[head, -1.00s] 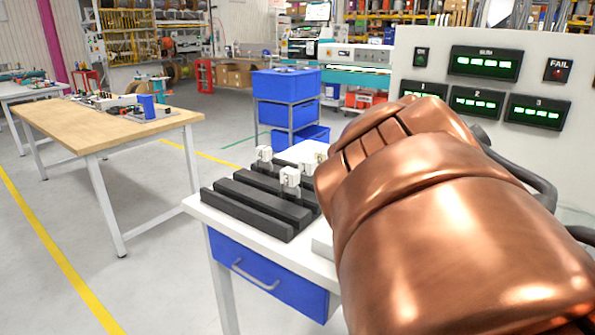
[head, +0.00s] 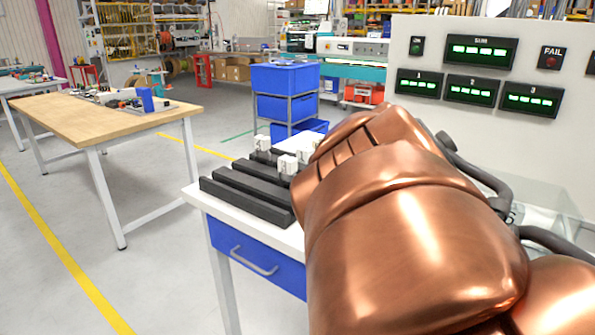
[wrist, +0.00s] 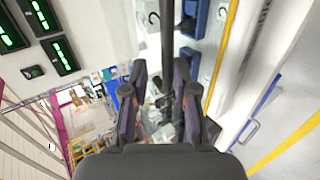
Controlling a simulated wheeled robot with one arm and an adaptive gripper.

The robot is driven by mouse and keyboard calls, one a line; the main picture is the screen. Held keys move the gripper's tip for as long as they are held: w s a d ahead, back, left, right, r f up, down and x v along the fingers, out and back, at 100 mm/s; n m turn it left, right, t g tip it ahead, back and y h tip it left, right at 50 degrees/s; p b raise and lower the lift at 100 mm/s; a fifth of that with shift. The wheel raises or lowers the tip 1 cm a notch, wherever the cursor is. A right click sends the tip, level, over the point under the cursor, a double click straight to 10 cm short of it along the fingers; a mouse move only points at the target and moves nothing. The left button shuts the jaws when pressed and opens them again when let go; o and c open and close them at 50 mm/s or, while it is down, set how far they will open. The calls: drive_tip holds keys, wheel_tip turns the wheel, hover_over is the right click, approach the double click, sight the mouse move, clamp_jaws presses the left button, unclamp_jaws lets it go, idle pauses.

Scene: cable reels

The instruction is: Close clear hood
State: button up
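The clear hood (head: 542,192) shows in the head view only as a faint see-through edge at the right, below the display panel; my copper-coloured arm hides most of the area around it. Dark curved bars (head: 482,172) show beside the arm; I cannot tell whether they belong to the hood. In the wrist view my gripper (wrist: 160,75) is open, its two dark fingers apart. A straight dark bar (wrist: 167,35) runs down from the top edge between the fingertips. I cannot tell whether it touches them. The gripper's fingers are not clear in the head view.
A panel (head: 410,55) with green displays and a FAIL lamp stands at the right. White connectors sit on black rails (head: 245,195) on the white bench, above a blue drawer (head: 255,262). A wooden table (head: 85,120) is at left, with open floor between.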

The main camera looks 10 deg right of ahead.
drive_tip(key=shift+o, duration=0.6)
drive_tip(key=shift+r, duration=0.1)
drive_tip(key=shift+a+r, duration=0.1)
wheel_tip(320, 180, up, 10)
drive_tip(key=shift+f, duration=0.2)
idle(0.3)
